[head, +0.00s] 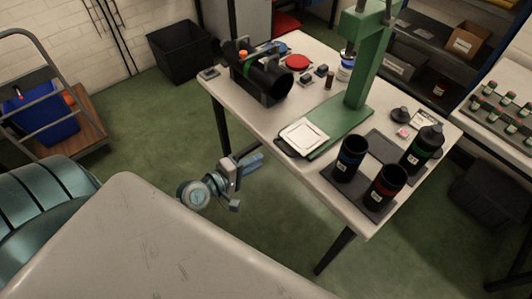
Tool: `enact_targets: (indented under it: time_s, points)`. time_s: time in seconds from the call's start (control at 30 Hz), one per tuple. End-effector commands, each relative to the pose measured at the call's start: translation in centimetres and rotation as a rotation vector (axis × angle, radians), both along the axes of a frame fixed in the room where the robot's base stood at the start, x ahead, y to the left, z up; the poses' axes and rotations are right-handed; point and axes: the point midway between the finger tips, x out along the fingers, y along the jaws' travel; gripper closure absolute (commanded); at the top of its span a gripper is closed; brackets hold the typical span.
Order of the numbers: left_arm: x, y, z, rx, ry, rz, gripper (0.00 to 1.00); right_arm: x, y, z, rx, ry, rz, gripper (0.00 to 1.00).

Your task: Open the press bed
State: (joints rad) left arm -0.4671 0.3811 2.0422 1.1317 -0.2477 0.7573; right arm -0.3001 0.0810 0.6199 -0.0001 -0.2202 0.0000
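The green press (366,70) stands on the white-topped workbench. Its flat green base (342,124) reaches toward the bench's near left edge. A pale square plate in a dark frame, which looks like the press bed (303,137), lies at the near end of that base. I cannot tell whether the bed is open or shut. My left gripper (246,183) is in front of the bench, to the lower left of the bed and apart from it. Its fingers look spread, with nothing between them. My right gripper is not in view.
Dark cylinders (349,158) stand on grey mats at the bench's near right. A black tube in a cradle (268,82) is at its left end. A pale rounded surface (150,240) fills the lower left. A cart with a blue bin (45,110) stands far left. Green floor is clear left of the bench.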

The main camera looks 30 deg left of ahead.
Motion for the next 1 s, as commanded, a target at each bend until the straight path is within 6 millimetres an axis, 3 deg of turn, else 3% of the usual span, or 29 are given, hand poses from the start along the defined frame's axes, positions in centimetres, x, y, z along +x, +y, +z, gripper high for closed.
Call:
enact_targets:
  time_s: [0.23, 0.83, 0.93, 1.0]
  points:
    - [-1.9, 0.7, 0.4, 0.0, 0.0, 0.001, 0.8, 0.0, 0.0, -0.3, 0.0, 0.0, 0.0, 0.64]
    - [-2.0, 0.8, 0.3, 0.003, 0.001, 0.003, 0.8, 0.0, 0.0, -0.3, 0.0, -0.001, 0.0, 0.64]
    - [-1.8, 1.5, -1.5, 0.045, 0.019, 0.014, 0.8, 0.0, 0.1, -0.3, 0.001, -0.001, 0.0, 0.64]
    - [-1.8, 2.5, -4.4, 0.115, 0.049, 0.03, 0.8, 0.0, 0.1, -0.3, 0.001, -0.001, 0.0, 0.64]
